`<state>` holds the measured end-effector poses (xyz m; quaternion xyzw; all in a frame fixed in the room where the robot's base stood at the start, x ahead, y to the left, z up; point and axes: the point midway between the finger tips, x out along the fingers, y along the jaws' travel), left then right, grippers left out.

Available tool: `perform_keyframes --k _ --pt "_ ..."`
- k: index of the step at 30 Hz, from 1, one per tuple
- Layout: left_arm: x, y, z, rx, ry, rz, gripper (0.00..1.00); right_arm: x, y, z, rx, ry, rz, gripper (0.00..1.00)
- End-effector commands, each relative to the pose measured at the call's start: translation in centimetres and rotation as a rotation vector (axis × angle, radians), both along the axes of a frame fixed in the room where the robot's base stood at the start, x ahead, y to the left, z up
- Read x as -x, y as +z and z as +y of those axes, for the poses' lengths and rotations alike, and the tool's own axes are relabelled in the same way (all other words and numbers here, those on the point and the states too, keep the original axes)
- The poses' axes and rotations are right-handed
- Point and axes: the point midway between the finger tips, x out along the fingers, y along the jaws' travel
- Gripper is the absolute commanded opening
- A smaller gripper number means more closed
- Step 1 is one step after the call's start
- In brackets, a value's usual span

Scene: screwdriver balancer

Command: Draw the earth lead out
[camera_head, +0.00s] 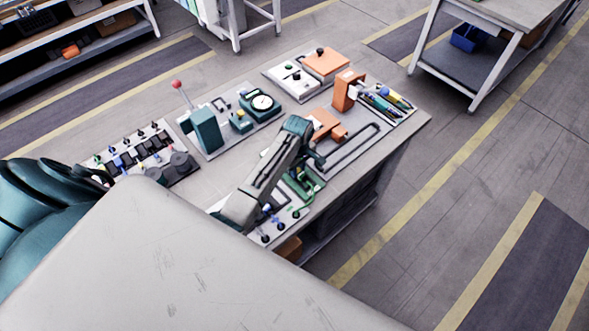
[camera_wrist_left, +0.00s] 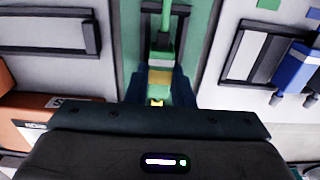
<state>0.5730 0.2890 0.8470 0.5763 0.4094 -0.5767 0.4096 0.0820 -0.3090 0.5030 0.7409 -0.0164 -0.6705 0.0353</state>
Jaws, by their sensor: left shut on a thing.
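The earth lead shows in the left wrist view as a green plug (camera_wrist_left: 161,42) with a yellow band, lying in a green channel with dark edges. My left gripper (camera_wrist_left: 158,82) is shut on it, with one dark finger on each side of the yellow band. In the head view my left gripper (camera_head: 313,160) reaches down over a green fixture near the front edge of the bench. A green cable (camera_head: 313,192) curves beside it. The plug's far end and the grip are mostly hidden by my arm there. My right gripper is not in view.
The bench (camera_head: 389,150) is crowded. An orange block (camera_head: 347,90) and a tray of pens or tools (camera_head: 385,103) stand at the right. A dial gauge (camera_head: 261,103) and a teal post with a red-topped rod (camera_head: 206,130) stand behind.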

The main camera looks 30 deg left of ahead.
Motion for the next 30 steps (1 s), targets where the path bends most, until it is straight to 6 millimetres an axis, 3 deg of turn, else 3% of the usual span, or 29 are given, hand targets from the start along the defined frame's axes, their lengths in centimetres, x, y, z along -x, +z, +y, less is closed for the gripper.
perform_keyframes --k 19,30 --pt "0.6 0.1 -1.9 0.0 0.0 0.0 0.0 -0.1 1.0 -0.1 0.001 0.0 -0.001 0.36" --pt "0.7 0.0 -2.0 0.0 0.0 0.0 0.0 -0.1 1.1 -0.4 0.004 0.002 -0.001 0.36"
